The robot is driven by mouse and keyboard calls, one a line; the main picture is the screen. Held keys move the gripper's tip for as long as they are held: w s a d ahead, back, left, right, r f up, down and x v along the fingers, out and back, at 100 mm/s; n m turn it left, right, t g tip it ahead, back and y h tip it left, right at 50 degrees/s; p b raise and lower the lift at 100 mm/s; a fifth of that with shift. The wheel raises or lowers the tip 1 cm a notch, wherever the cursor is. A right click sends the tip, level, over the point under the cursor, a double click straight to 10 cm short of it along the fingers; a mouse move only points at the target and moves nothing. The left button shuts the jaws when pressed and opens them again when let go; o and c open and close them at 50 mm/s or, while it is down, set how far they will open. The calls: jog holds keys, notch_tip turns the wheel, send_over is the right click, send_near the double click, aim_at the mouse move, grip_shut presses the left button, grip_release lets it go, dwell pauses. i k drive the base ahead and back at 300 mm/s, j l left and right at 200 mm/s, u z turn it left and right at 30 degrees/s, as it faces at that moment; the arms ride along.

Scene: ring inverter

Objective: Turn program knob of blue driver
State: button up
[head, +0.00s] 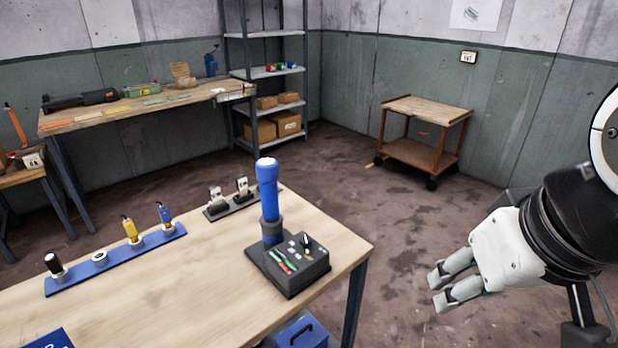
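A large blue driver-like cylinder (267,185) with a pale top stands upright in a dark collar on a black control box (290,283) near the right corner of the wooden table. The box's top has a small black knob with a white mark (305,241), and red, green and yellow markings. The knob's exact setting is too small to tell. My gripper (438,288) is at the right, off the table's right edge and apart from the box. Its two fingers point left, spread with nothing between them.
A blue rack (115,262) on the table (190,290) holds a small yellow tool (130,230), a small blue tool (164,214) and other round parts. A dark stand (230,206) is behind. A wooden cart (425,145) stands farther back. The floor between is clear.

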aim_at(305, 241)
jog(key=u, duration=0.55)
jog(key=i+j+u, duration=0.1)
jog(key=i+j, duration=0.7)
